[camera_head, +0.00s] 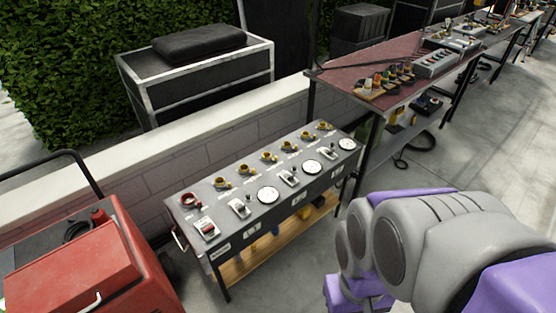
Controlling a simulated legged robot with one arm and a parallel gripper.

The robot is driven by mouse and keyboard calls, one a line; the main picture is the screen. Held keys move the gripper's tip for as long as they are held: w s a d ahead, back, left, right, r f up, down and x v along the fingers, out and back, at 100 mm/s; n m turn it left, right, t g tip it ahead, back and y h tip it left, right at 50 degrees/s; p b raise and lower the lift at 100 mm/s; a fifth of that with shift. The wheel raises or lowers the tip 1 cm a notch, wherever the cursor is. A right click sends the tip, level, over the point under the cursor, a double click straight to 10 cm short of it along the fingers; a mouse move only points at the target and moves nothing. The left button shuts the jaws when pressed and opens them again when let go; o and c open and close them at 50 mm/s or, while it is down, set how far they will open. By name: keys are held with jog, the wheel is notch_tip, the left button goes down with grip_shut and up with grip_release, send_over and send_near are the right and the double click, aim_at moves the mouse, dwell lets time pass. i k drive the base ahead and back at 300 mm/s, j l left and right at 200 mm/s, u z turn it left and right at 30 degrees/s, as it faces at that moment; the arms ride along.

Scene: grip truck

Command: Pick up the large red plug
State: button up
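A small red piece (99,215), which looks like the large red plug, is on the red machine (75,280) at the lower left, beside a coiled black cable (77,231). Its exact shape is too small to tell. A red round socket (189,200) is at the left end of the grey panel table (222,193). My grey and purple arm fills the lower right, apart from the table and the red machine. My gripper's fingers do not show.
The panel table has several yellow sockets, dials and switches, and a wooden lower shelf (262,257). A low block wall (175,173) runs behind it. A red-topped table (345,70) with colored plugs stands at the upper right. Concrete floor is clear at right.

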aim_at(99, 217)
jog(key=u, duration=1.65)
